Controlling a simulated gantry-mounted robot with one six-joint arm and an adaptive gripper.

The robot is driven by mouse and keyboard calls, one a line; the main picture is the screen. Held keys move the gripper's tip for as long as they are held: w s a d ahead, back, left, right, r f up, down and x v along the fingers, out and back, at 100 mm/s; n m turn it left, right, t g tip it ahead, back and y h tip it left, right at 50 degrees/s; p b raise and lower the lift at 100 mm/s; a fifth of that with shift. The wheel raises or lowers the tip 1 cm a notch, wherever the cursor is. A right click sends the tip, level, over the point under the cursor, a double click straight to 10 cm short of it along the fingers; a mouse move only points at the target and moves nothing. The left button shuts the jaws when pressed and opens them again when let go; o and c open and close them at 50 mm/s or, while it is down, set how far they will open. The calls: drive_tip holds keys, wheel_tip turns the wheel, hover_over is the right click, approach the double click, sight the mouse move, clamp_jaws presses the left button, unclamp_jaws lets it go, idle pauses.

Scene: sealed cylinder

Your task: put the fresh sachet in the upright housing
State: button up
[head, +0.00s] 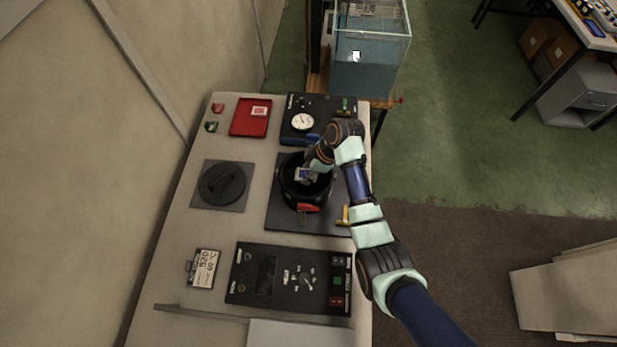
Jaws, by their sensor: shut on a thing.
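The upright housing (288,197) is a black round open-topped vessel on a dark square plate, with a red part at its front. My gripper (304,177) is over the housing's mouth, reaching in from the upper right. It is shut on a small white and blue sachet (301,174), which shows at the mouth of the housing. I cannot tell how deep the sachet is or whether it touches the housing. The gripper's fingers are small and partly hidden by the arm. Another pale, red-marked packet (260,111) lies in the red tray (238,128) at the back.
A dark round lid (222,184) with a bar handle lies on a grey plate at left. A gauge panel (302,121) stands behind the housing. A control panel (290,279) and a label card (204,268) are in front. Bare table shows between them.

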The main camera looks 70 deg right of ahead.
drive_tip(key=shift+f, duration=1.85)
drive_tip(key=shift+f+b, duration=0.1)
drive_tip(key=shift+b, duration=0.2)
drive_tip(key=shift+f, duration=0.15)
drive_tip(key=o, duration=0.9)
drive_tip(key=shift+o, duration=0.2)
drive_tip(key=p+v, duration=0.2)
drive_tip(key=v, duration=1)
drive_tip(key=shift+r, duration=0.25)
